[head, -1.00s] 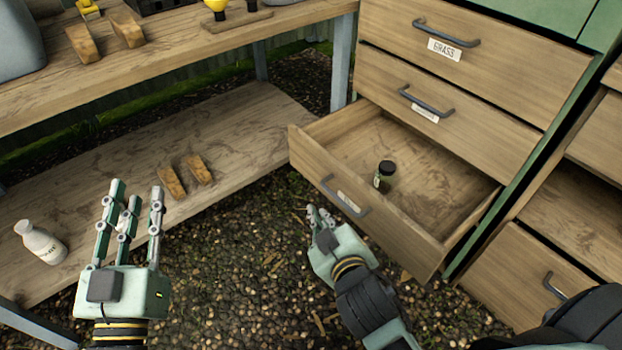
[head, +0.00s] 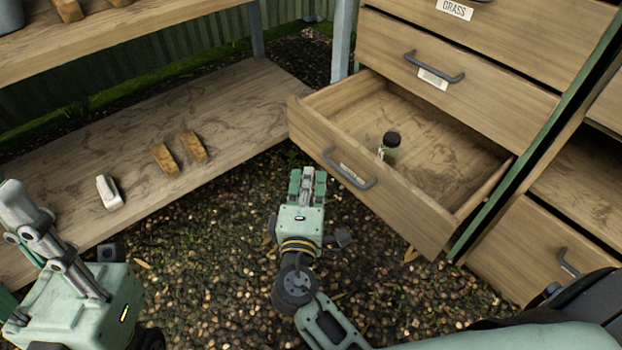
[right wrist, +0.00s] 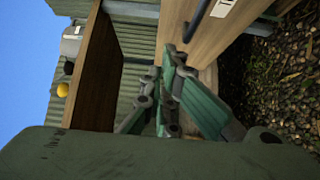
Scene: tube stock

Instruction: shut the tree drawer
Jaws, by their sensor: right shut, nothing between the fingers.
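The open drawer (head: 375,208) is the bottom one of the wooden cabinet in the head view, pulled well out. A small dark-capped jar (head: 389,148) stands inside it.
Closed drawers, one labelled GRASS (head: 455,9), are above the open one. Another cabinet (head: 540,245) stands at the right. A low wooden shelf (head: 235,110) at left holds two brown blocks (head: 178,153) and a white bottle (head: 109,192). Gravel ground (head: 215,255) lies clear between.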

